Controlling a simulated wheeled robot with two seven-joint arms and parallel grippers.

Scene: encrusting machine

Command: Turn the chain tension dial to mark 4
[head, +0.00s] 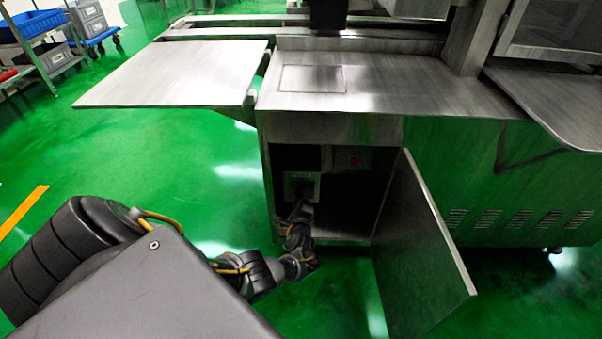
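The machine's lower cabinet (265,165) stands open in the middle of the head view. Inside it, at the left, is a small light plate (290,188) that seems to carry the chain tension dial. My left gripper (304,187) reaches into the cabinet and is right in front of this plate. It hides the dial, so I cannot read the marks or tell whether the fingers touch it. The gripper is dark and small here, and its finger opening does not show. My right gripper is not in view.
The cabinet door (425,255) hangs open to the right of my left forearm. A steel side table (175,75) juts out at the left. Green floor is clear at the left.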

